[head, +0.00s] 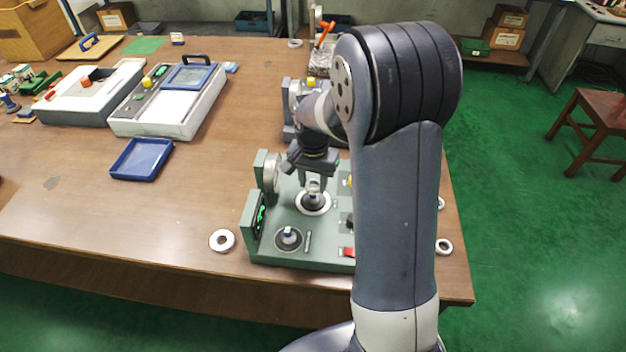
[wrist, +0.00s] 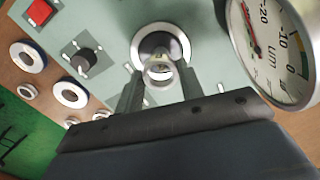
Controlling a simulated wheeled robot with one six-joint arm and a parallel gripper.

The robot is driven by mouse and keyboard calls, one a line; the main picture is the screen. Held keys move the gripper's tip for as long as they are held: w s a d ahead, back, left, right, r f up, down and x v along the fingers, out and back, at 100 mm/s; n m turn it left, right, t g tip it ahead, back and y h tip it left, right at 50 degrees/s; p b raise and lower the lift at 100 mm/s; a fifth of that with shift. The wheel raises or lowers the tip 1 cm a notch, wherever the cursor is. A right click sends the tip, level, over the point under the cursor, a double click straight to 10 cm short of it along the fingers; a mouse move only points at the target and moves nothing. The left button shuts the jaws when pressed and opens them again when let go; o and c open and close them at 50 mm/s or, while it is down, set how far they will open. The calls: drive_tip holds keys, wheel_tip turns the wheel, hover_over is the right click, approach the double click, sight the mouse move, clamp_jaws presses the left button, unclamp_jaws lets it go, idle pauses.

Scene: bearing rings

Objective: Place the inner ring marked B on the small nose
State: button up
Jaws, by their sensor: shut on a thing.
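My gripper (head: 314,186) points down over the green fixture (head: 325,247). Its fingers (wrist: 160,85) are shut on a small shiny metal ring (wrist: 160,72); any letter on it is unreadable. The held ring is over or at a dark round seat with a pale collar (head: 313,208), which also shows in the wrist view (wrist: 150,38). The ring and fingers hide the middle of that seat, and I cannot tell whether they touch it. A second dark seat with a short metal nose (head: 289,236) stands at the front left of the fixture, with nothing around it.
A dial gauge (wrist: 272,40) stands close beside my gripper. A loose ring (head: 222,241) lies left of the fixture, and another (head: 444,247) lies to the right. A red button (wrist: 39,12) and black knob (wrist: 85,60) are on the fixture.

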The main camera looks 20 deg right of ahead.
drive_tip(key=shift+f, duration=0.15)
drive_tip(key=shift+f+b, duration=1.7)
drive_tip(key=shift+f, duration=0.5)
drive_tip(key=o, duration=1.1)
wheel_tip(320, 180, up, 11)
drive_tip(key=shift+f, duration=0.1)
